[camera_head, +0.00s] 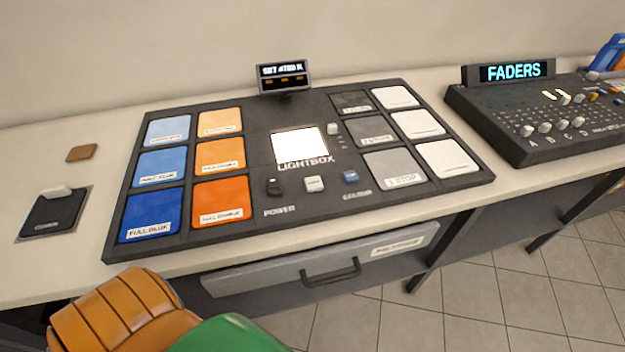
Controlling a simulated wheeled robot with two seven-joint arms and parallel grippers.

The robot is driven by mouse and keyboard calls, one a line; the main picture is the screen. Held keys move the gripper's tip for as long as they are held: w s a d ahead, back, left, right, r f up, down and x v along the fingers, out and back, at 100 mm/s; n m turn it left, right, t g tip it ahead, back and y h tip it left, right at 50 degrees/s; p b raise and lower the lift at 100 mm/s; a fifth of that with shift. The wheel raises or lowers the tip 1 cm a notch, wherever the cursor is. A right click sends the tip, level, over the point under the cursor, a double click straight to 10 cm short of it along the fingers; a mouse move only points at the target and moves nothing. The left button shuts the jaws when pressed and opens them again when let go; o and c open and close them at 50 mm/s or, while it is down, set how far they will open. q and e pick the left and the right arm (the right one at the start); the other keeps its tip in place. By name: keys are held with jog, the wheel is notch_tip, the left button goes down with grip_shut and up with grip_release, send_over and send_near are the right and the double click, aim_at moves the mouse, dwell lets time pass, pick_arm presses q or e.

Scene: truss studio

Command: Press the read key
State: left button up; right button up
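A dark lightbox console (255,232) lies on the worktop, with a bright white square panel (299,145) at its middle. Below the panel are a black power switch (273,187), a pale key (314,184) and a blue key (350,177) above a label that seems to read "COLOUR". A small pale key (333,128) sits right of the panel. I cannot read the word "read" on any key, so I cannot tell which is the read key. A small display (283,75) with blurred text stands behind the console. Neither gripper is in view.
Blue and orange swatches (221,201) fill the console's left, grey and white ones (447,159) its right. A faders desk (548,140) stands at right. A black pad (53,213) and brown tile (81,153) lie left. An orange ribbed object (125,312) and green one (228,335) are in front.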

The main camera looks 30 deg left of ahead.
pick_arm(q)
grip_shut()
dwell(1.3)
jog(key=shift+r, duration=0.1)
